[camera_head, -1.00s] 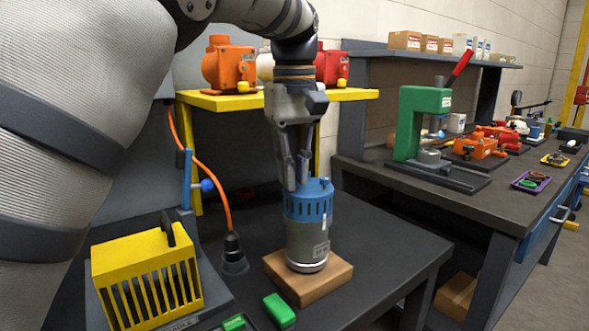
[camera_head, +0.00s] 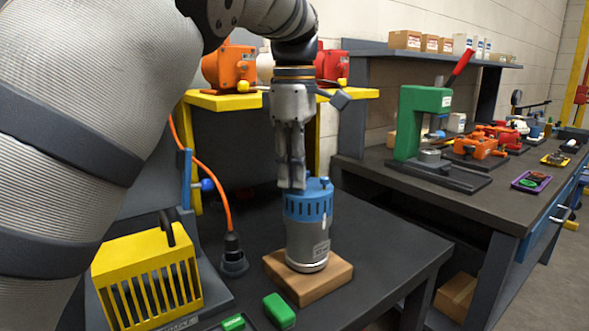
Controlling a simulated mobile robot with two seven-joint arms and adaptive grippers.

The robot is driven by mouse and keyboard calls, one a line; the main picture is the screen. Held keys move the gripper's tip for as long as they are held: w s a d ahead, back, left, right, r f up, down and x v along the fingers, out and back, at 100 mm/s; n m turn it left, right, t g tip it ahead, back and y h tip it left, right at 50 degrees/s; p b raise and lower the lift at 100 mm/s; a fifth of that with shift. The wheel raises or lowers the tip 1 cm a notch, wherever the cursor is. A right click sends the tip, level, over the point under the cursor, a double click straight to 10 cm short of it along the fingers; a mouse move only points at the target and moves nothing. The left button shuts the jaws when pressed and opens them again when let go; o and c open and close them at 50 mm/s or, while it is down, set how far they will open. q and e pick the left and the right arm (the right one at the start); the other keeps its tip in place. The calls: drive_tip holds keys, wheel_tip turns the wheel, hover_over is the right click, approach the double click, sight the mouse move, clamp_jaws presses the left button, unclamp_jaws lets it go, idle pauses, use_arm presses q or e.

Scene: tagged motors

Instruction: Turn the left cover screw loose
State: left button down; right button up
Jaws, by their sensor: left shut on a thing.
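A motor (camera_head: 307,235) with a grey body and a blue slotted cover (camera_head: 310,205) stands upright on a wooden block (camera_head: 309,284) on the dark table. A small blue screw (camera_head: 324,182) sticks up at the right of the cover's top. My left gripper (camera_head: 292,187) points straight down at the left part of the cover's top. Its fingers are close together, shut on the left cover screw, which they hide. My right gripper is not in view.
A yellow slotted cage (camera_head: 148,277) stands at the left front, with green blocks (camera_head: 279,310) beside it. An orange cable (camera_head: 200,170) ends at a dark plug (camera_head: 233,255). A yellow shelf (camera_head: 228,101) with motors is behind; a bench with a green press (camera_head: 420,120) is at right.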

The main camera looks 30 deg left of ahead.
use_arm(q)
drive_tip(key=shift+f+n, duration=0.4)
drive_tip(key=shift+n, duration=0.1)
idle(0.4)
idle(1.1)
drive_tip(key=c, duration=1.6)
unclamp_jaws()
drive_tip(key=shift+r, duration=0.2)
drive_tip(key=shift+r, duration=0.15)
wheel_tip(320, 180, up, 7)
drive_tip(key=shift+r, duration=0.1)
